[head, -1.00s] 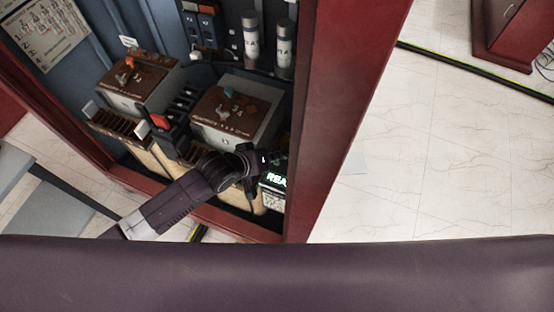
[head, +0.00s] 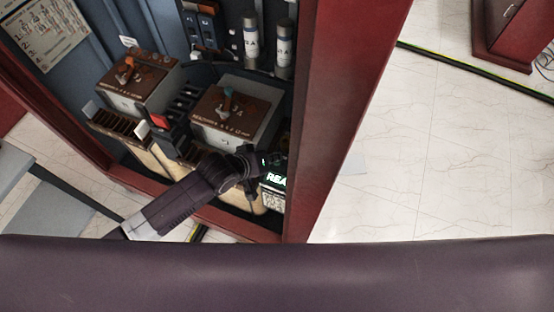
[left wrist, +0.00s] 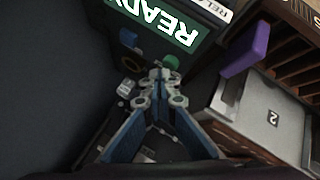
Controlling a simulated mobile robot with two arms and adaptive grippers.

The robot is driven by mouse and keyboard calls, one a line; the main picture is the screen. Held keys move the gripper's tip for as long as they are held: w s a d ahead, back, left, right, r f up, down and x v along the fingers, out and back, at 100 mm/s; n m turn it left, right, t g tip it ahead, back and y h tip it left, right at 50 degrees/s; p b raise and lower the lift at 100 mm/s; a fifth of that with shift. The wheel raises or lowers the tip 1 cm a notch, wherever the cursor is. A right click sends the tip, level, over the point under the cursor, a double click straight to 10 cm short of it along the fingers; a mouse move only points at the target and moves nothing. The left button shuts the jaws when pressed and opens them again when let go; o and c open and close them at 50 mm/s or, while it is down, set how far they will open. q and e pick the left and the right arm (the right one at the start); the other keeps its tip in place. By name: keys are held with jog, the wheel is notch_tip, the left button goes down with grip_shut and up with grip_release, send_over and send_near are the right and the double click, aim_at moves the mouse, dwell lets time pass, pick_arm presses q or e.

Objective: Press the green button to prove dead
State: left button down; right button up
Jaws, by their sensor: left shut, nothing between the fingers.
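The green button (left wrist: 170,62) shows in the left wrist view, just under a lit green display (left wrist: 168,25) that reads "READY". My left gripper (left wrist: 160,75) is shut and empty, its fingertips right by the button; I cannot tell whether they touch it. In the head view my left gripper (head: 262,172) is at the lower right of the cabinet, in front of the device with the lit display (head: 274,180). The gripper covers part of that device there, and I cannot make out the button in the head view. My right gripper does not show.
The red cabinet frame (head: 338,100) rises close to the right of the gripper. Brown-topped boxes with switches (head: 235,112) stand behind it. A purple handle (left wrist: 246,50) and a grey panel marked 2 (left wrist: 272,117) lie to the right in the left wrist view.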

pick_arm(q)
jog(key=shift+f, duration=0.45)
dwell(0.4)
dwell(0.3)
jog(key=shift+r+p, duration=0.9)
notch_tip(320, 180, up, 5)
jog(key=p, duration=0.5)
jog(key=shift+r, duration=0.1)
dwell(0.5)
